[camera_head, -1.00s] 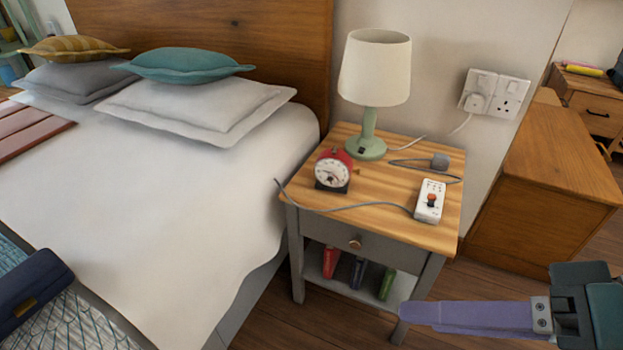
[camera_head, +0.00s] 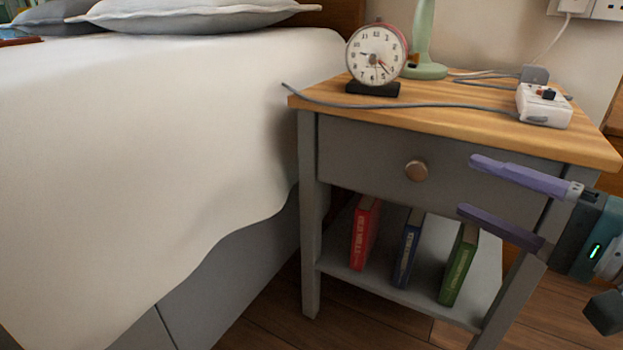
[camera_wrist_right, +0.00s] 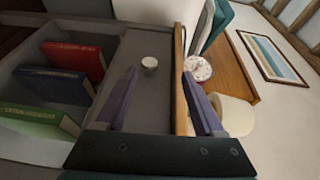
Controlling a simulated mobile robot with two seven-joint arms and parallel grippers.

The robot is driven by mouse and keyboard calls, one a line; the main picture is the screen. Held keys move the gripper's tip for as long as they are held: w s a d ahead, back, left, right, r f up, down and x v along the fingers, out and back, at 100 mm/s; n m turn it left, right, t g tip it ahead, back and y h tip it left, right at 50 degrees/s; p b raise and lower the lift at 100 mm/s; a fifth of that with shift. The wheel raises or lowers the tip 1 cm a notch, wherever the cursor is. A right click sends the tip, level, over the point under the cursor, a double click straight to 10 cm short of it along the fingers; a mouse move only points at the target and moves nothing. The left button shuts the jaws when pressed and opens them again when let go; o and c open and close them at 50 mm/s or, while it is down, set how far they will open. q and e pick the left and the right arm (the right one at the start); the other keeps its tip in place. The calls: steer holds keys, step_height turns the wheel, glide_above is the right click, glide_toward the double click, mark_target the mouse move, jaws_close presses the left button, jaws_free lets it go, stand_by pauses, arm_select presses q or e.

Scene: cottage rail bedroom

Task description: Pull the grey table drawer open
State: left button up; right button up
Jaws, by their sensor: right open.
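In the right wrist view the knob (camera_wrist_right: 149,64) lies ahead, between and beyond the open fingers (camera_wrist_right: 165,95). Nothing is between the fingers. My left gripper is not in view.
A red alarm clock (camera_head: 376,58), lamp base (camera_head: 424,72) and white socket block (camera_head: 543,106) with a grey cable stand on the top. Red (camera_head: 364,234), blue (camera_head: 408,249) and green (camera_head: 459,264) books stand on the shelf below. The bed (camera_head: 150,130) is close on the left.

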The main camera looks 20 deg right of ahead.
mark_target(426, 175)
steer(key=shift+m+t+h, duration=0.3)
steer(key=shift+m, duration=0.1)
steer(key=b+x, duration=0.1)
steer(key=x, duration=0.2)
steer(key=d+f+b+x, duration=0.1)
steer(key=x, duration=0.3)
steer(key=f+b+x, duration=0.1)
steer(key=x, duration=0.2)
steer(key=shift+w+d+b, duration=0.15)
steer(key=shift+w+b, duration=0.15)
steer(key=shift+w, duration=0.2)
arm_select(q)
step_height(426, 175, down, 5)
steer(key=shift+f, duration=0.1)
arm_select(e)
jaws_close()
